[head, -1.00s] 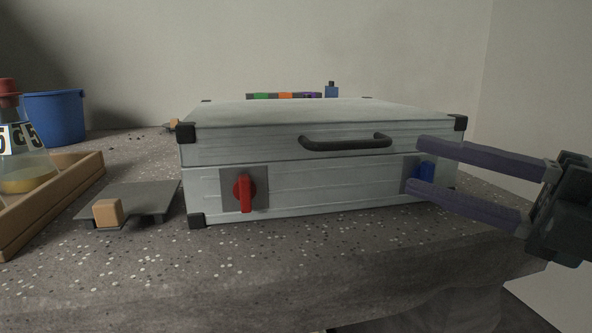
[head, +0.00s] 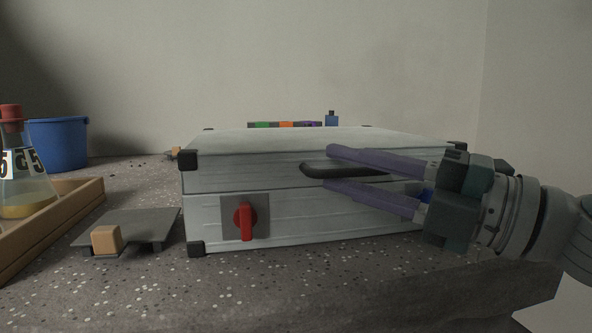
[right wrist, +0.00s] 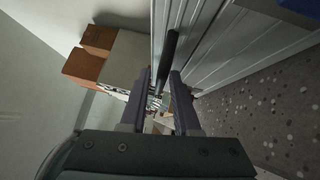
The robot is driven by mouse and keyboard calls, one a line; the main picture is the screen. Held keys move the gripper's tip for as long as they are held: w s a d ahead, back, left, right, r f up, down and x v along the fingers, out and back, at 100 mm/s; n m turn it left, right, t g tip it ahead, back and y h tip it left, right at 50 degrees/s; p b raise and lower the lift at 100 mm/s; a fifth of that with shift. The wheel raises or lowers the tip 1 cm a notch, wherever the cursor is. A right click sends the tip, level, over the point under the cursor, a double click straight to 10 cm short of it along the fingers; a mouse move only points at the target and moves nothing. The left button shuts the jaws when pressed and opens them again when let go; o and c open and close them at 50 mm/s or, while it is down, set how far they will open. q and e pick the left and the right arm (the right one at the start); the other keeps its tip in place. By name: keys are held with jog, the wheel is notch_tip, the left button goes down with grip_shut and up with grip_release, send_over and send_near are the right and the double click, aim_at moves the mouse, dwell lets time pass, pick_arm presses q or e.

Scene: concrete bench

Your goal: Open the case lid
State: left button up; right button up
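The closed silver case (head: 290,185) stands on the bench with black corners and a lid (head: 300,140) that lies flat. A red latch (head: 245,220) points downward on a grey plate at the front left. In the right wrist view the handle (right wrist: 169,58) lies between the spread fingers (right wrist: 162,80). My left gripper is not in view.
To the left are a wooden tray (head: 75,200) with a flask (head: 22,180), a blue bucket (head: 60,143), and a grey plate (head: 135,225) with a tan block (head: 107,240). A blue bottle (head: 332,118) shows behind the case. The bench in front is clear.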

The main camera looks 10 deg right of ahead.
grip_shut()
dwell(1.1)
